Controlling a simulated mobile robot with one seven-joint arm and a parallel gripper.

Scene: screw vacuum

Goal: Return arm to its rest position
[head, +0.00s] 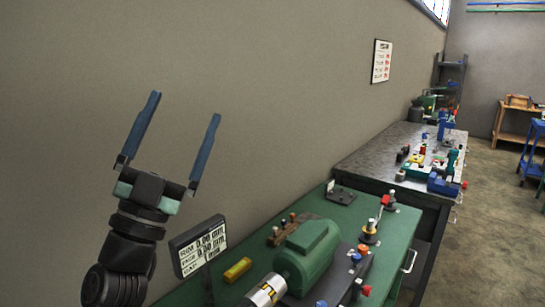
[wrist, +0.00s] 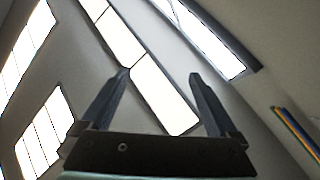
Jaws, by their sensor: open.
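My gripper (head: 184,108) is raised in front of the grey wall at the left of the head view, fingers pointing up. The two blue-grey fingers are spread wide with nothing between them. In the wrist view my gripper (wrist: 160,75) shows both fingers apart and empty, with bright windows and the ceiling behind. My arm below the gripper rises from the bottom left of the head view. It stands to the left of a small display panel (head: 198,245) and does not appear to touch anything.
A green workbench (head: 400,225) with a green motor (head: 308,255), a yellow block (head: 237,270) and small fixtures stands at the lower middle. A dark bench (head: 365,160) with tools stands behind it. The floor (head: 490,240) at right is open. A poster (head: 382,62) hangs on the wall.

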